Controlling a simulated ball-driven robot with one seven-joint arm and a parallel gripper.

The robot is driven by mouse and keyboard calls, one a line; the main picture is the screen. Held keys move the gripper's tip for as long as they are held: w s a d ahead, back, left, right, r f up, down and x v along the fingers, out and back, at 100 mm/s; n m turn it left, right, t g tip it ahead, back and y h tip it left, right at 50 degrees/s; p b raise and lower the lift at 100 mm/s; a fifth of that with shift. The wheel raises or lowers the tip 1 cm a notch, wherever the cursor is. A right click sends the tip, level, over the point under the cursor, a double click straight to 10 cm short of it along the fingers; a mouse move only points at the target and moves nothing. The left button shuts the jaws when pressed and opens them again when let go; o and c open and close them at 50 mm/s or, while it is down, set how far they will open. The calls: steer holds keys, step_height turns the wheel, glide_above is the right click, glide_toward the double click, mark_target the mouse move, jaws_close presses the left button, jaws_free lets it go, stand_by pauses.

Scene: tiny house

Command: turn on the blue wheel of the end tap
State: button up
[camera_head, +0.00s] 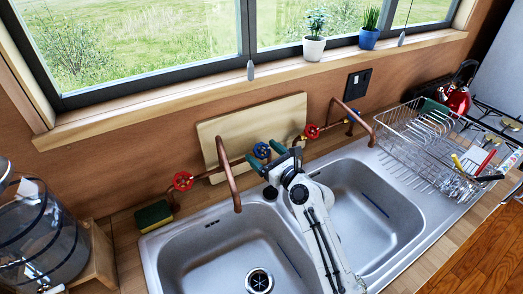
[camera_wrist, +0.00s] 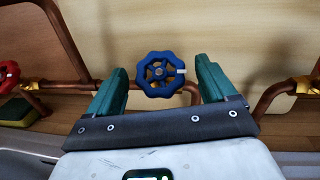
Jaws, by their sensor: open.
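The blue wheel (camera_head: 262,151) sits on the copper tap pipe in front of a wooden board, between two red wheels. In the wrist view the blue wheel (camera_wrist: 161,74) faces me, with a white mark on its right side. My gripper (camera_head: 279,150) reaches over the sink to the blue wheel. In the wrist view my gripper (camera_wrist: 160,80) is open, with one green finger on each side of the wheel. Gaps show between the wheel and both fingers. I cannot tell how deep the wheel lies between the fingertips.
Red wheels (camera_head: 183,181) and (camera_head: 312,131) flank the blue one. Copper spouts (camera_head: 229,175) stand over the double sink (camera_head: 215,245). A wooden board (camera_head: 215,127) leans behind the pipes. A dish rack (camera_head: 425,150) stands at right, a sponge (camera_head: 153,215) at left.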

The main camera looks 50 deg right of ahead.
steer(key=shift+w+d, duration=0.15)
steer(key=shift+w, duration=0.6)
steer(key=c, duration=1)
steer(key=shift+o, duration=0.2)
